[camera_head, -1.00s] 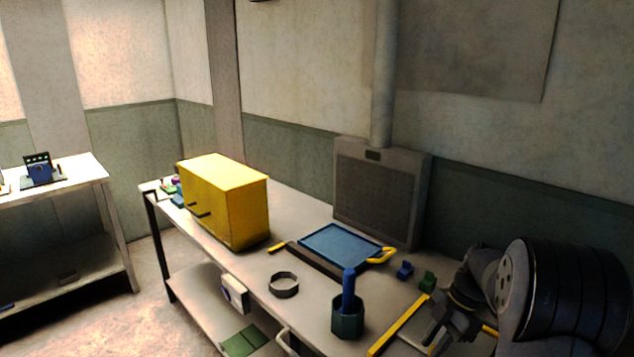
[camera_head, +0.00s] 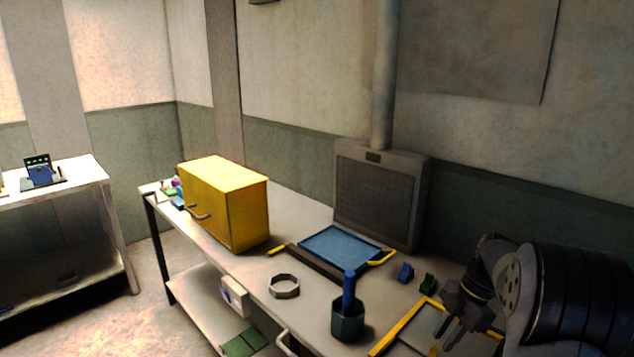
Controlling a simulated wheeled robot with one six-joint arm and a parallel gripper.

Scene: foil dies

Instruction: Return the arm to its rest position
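My gripper (camera_head: 447,333) is at the lower right, at the end of my dark arm, pointing down over the yellow-edged frame (camera_head: 404,327) on the bench. Its two dark fingers appear spread apart, with nothing seen between them. A small yellowish piece shows just below the fingertips; I cannot tell whether they touch it. My arm hides the right part of the frame.
The bench (camera_head: 305,313) bears a yellow cabinet (camera_head: 226,205), a blue tray (camera_head: 340,247), a grey ring (camera_head: 284,286), a dark cup (camera_head: 347,322) with a blue handle, and small blue (camera_head: 406,271) and green (camera_head: 427,283) blocks. A grey vent panel (camera_head: 377,197) stands behind.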

